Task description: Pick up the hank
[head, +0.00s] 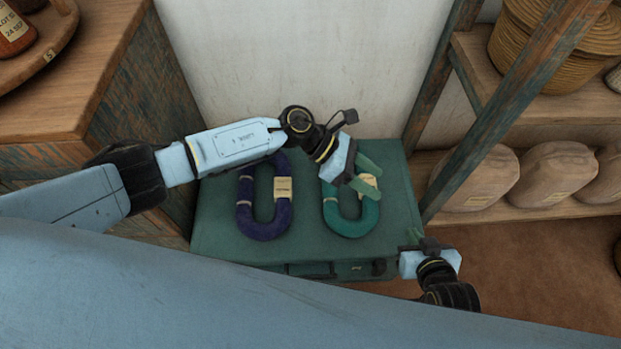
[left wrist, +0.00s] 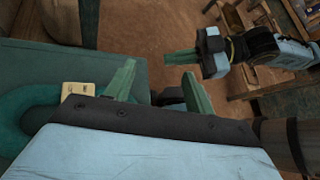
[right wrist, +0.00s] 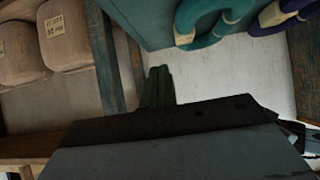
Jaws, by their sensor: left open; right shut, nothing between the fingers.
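A teal hank (head: 350,228) and a dark purple hank (head: 262,229) lie side by side as U-shaped loops on a green chest top (head: 305,235). Each has a pale label. My left gripper (head: 371,178) is open and empty over the upper right of the teal hank, beside its label; I cannot tell the exact height. In the left wrist view the teal hank (left wrist: 22,112) lies left of the open fingers (left wrist: 160,88). My right gripper (head: 412,241) is shut and empty near the chest's right front corner. In the right wrist view its fingers (right wrist: 158,86) are together, with the teal hank (right wrist: 205,22) beyond.
A wooden cabinet (head: 150,110) stands left of the chest. A shelf (head: 500,205) with brown sacks (head: 557,172) and a basket (head: 545,45) stands right, behind slanted posts (head: 500,110). A white wall (head: 300,60) is behind. Floor (head: 530,270) is open at the lower right.

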